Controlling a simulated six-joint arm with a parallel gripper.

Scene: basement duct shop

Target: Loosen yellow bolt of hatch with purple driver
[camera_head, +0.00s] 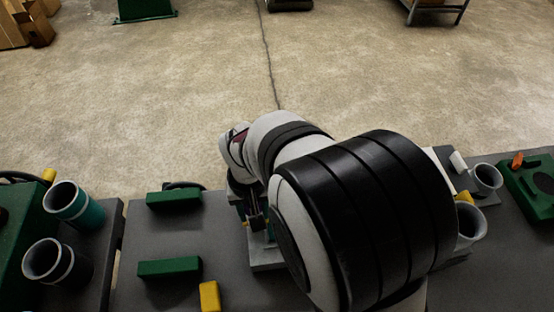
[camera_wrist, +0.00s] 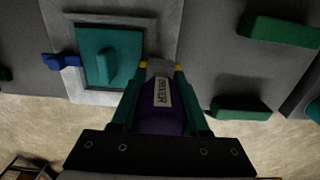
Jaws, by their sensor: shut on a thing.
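My gripper (camera_wrist: 160,80) is shut on the purple driver (camera_wrist: 162,118), which has a white label. The driver's grey tip end points away from my gripper toward the hatch's light grey frame (camera_wrist: 120,17). Whether the tip touches the bolt cannot be told. The teal hatch (camera_wrist: 126,40) with its raised handle lies left of the driver. A blue winged piece (camera_wrist: 62,61) sits at the frame's left side. In the head view my arm hides most of the hatch.
Two green blocks (camera_head: 173,199) (camera_head: 169,267) and a yellow block (camera_head: 209,296) are on the grey bench left of my arm. Cups (camera_head: 75,203) (camera_head: 55,260) stand farther left, others (camera_head: 487,178) (camera_head: 470,222) at right. A green box (camera_head: 530,188) is at far right.

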